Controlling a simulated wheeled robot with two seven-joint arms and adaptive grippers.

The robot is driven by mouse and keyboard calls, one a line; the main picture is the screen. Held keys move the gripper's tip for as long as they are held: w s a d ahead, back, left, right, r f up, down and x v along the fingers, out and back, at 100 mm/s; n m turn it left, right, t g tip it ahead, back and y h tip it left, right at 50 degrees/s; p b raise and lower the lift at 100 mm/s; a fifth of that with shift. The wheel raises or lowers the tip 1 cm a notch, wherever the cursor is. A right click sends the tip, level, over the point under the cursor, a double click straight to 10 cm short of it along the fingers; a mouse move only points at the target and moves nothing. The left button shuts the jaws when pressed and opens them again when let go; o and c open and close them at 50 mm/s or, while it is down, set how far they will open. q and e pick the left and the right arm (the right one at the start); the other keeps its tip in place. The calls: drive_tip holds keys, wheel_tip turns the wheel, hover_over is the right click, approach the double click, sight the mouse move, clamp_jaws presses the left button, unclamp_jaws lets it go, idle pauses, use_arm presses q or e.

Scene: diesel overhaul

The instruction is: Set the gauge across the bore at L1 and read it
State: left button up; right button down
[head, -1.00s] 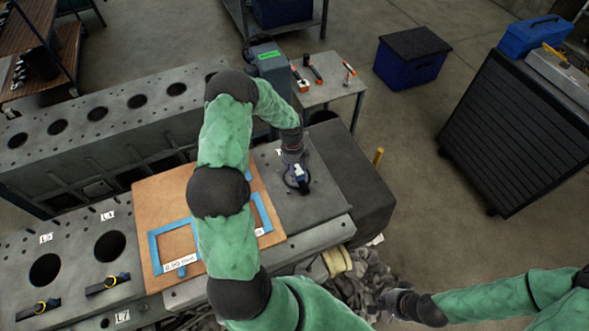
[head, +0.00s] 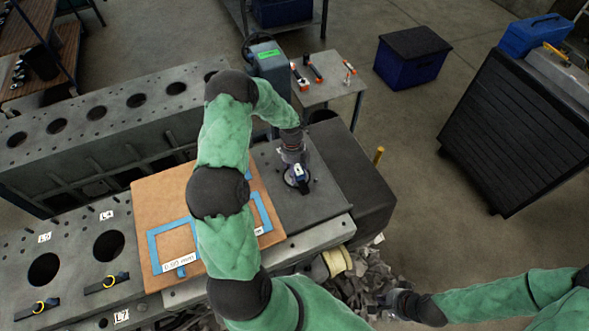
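My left arm reaches across the middle of the head view. Its gripper (head: 296,166) points down at a small dark round device with a blue and white face (head: 298,177), probably the gauge, over the dark grey plate (head: 325,203). Whether the fingers are closed on it is too small to tell. Two large bores (head: 44,269) (head: 109,246) are open in the grey block at the left, near small labels (head: 45,238) (head: 107,215). Another label (head: 122,317) is at the bottom. I cannot make out an L1 label. My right gripper (head: 388,300) is low at the right; its fingers are unclear.
A brown board (head: 160,205) with blue-taped outlines lies beside the plate, partly under my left arm. Black tools with yellow rings (head: 38,308) (head: 106,284) lie by the bores. A side table (head: 325,92) holds small orange-and-black tools. Rubble (head: 372,275) lies below the block's right end.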

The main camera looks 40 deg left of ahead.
idle(0.3)
use_arm(q)
wheel_tip(320, 180, up, 12)
drive_tip(key=a, duration=0.1)
drive_tip(key=shift+w+a, duration=0.15)
drive_tip(key=shift+w, duration=0.15)
